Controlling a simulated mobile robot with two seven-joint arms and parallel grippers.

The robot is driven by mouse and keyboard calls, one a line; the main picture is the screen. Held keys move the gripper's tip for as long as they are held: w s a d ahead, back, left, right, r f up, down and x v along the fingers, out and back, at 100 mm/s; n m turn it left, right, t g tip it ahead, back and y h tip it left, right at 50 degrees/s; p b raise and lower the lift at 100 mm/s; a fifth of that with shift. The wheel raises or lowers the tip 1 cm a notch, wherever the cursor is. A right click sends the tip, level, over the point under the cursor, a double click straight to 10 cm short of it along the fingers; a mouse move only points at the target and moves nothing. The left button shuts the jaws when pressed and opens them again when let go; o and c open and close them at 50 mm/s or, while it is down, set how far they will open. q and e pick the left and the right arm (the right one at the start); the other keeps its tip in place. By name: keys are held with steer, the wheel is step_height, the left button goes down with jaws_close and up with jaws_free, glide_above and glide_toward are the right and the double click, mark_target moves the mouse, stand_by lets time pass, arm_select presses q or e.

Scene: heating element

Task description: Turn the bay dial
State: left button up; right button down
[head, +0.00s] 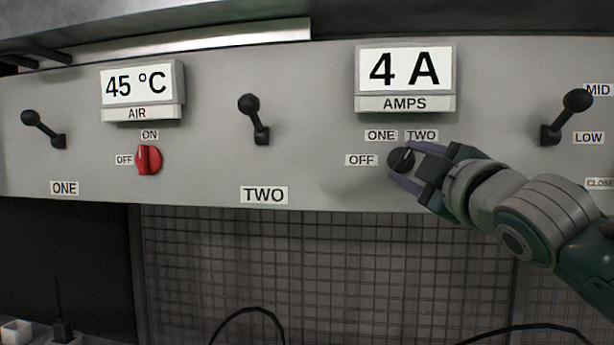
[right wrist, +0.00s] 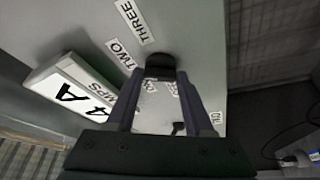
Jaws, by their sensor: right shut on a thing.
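The black bay dial (head: 401,159) is on the grey panel below the AMPS display (head: 405,80), which reads 4 A. OFF, ONE and TWO labels stand around it in the head view. My right gripper (head: 407,165) reaches in from the right and is shut on the dial, one finger on each side. In the right wrist view the dial (right wrist: 160,66) sits between the fingertips, near the TWO label (right wrist: 123,53) and a THREE label (right wrist: 134,20). My gripper covers part of the dial, and I cannot tell where its pointer stands. My left gripper is not in view.
Black levers stand out at ONE (head: 41,127), at TWO (head: 254,118) and at the far right (head: 567,116). A red knob (head: 148,159) sits under the AIR display (head: 142,88), which reads 45 °C. A dark mesh (head: 320,275) lies below the panel.

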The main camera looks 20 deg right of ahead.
stand_by(0.3)
steer(key=shift+c, duration=1.4)
jaws_free()
steer(key=shift+s+a+f+b, duration=0.1)
steer(key=shift+s+f+b, duration=0.15)
steer(key=shift+s+b, duration=0.2)
steer(key=b+v, duration=0.4)
steer(key=v, duration=0.5)
